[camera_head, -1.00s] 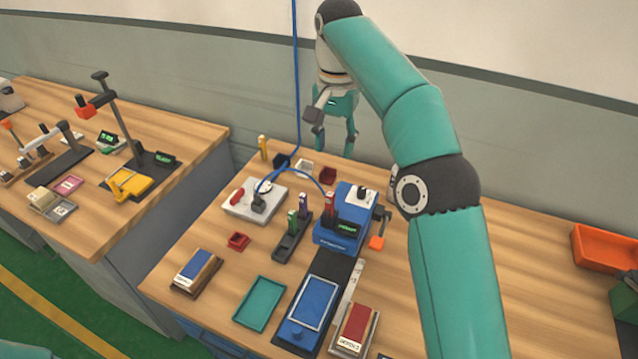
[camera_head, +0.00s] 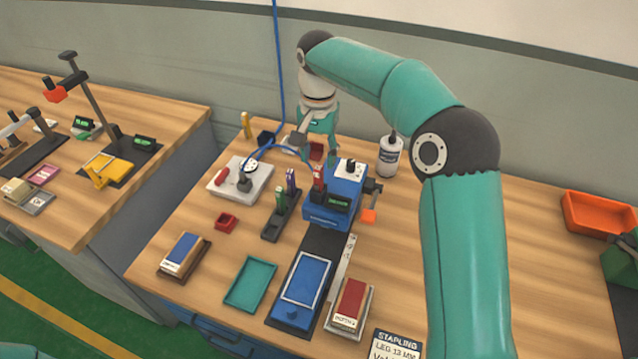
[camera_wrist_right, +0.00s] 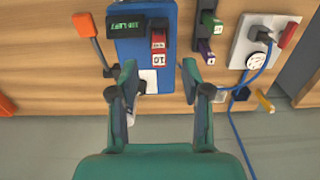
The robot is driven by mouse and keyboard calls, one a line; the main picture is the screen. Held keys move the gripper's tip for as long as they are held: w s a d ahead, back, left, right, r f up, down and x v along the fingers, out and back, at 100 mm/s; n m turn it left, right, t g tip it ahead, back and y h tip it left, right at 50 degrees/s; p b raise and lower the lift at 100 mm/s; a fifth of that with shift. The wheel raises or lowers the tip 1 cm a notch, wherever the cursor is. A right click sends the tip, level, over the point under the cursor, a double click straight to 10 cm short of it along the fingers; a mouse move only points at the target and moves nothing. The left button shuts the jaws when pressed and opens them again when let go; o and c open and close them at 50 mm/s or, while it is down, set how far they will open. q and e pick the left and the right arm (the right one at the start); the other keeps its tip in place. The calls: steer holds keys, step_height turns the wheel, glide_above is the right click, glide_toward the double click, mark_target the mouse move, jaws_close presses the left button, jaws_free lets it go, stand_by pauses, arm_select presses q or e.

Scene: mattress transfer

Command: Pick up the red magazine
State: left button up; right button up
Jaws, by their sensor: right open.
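The red magazine (camera_head: 318,184) stands upright at the left side of the blue stapling machine (camera_head: 346,188). In the right wrist view the red magazine (camera_wrist_right: 158,45), with a white label end, lies just ahead of the fingertips, roughly in line with the gap between them. My right gripper (camera_head: 315,148) is open and empty, behind the blue machine; it also shows in the right wrist view (camera_wrist_right: 159,72). Contact with the magazine is not visible.
A black rack (camera_head: 282,214) with green and purple magazines stands left of the machine. A blue cable (camera_head: 277,70) hangs by the gripper and runs to a white power block (camera_head: 240,178). A white bottle (camera_head: 390,156) stands to the right.

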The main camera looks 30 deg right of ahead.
mark_target(318, 167)
steer(key=shift+f+p, duration=0.35)
steer(key=shift+f, duration=2)
jaws_close()
